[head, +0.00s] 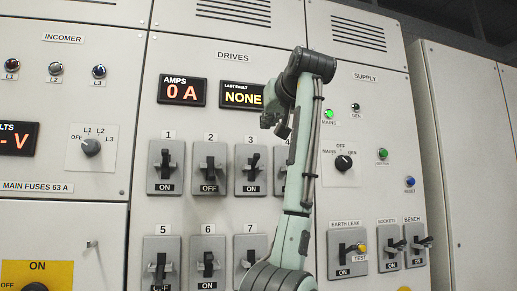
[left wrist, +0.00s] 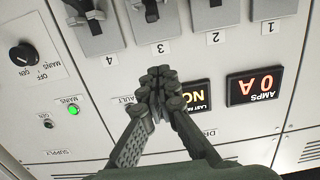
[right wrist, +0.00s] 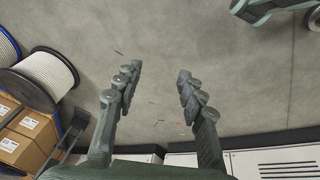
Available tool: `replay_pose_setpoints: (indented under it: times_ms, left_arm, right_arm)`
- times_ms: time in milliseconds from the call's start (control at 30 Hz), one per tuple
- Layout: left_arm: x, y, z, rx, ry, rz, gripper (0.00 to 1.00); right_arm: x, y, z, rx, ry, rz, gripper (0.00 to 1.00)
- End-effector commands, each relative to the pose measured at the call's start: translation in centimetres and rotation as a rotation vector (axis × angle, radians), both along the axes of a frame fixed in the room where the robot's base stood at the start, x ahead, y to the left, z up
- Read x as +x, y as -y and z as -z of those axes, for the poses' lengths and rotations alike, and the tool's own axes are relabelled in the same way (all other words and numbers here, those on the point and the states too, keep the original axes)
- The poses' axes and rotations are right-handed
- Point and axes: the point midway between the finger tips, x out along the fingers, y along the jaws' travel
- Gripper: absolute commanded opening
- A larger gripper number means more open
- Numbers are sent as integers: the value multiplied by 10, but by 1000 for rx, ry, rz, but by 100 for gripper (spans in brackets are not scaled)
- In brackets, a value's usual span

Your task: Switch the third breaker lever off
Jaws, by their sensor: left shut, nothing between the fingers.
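The third breaker (head: 249,181) is in the top row of the DRIVES panel, below the number 3. Its dark lever (head: 252,160) stands up and its label reads ON. It also shows upside down at the top of the left wrist view (left wrist: 152,31), partly cut off. My left gripper (head: 268,118) is shut and empty, above and right of that breaker, beside the NONE display. In the left wrist view its closed fingertips (left wrist: 162,80) are apart from the lever. My right gripper (right wrist: 160,82) is open and empty over the grey floor, outside the head view.
Breaker 1 (head: 165,186) reads ON and breaker 2 (head: 210,187) reads OFF. My left arm partly hides breaker 4 (left wrist: 88,42). Below is another row with breaker 6 (head: 208,270). Cable reels (right wrist: 45,75) and boxes (right wrist: 28,135) stand left in the right wrist view.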

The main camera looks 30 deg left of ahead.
Motion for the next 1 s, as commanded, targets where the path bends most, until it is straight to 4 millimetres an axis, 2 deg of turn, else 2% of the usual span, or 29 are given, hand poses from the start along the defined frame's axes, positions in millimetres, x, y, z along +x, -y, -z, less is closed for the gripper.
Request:
replay_pose_setpoints:
  times_ms: [167,333,500,767,833,1000]
  left_arm:
    - [1,-1,0,1,-1,0,0]
    - [12,-14,1,0,-3,-1,0]
    - [33,-40,4,0,-3,-1,0]
    - [66,-78,9,0,-4,-1,0]
    - [63,-72,24,2,-2,2,0]
    - [57,-66,41,1,-1,1,0]
  right_arm:
    - [0,0,0,-1,1,-1,40]
    - [0,1,2,2,2,-1,40]
    - [-2,2,22,7,-9,0,40]
    - [-32,10,69,-21,-58,-37,40]
    - [-31,10,70,-19,-54,-37,40]
    - [-34,10,72,-20,-59,-38,40]
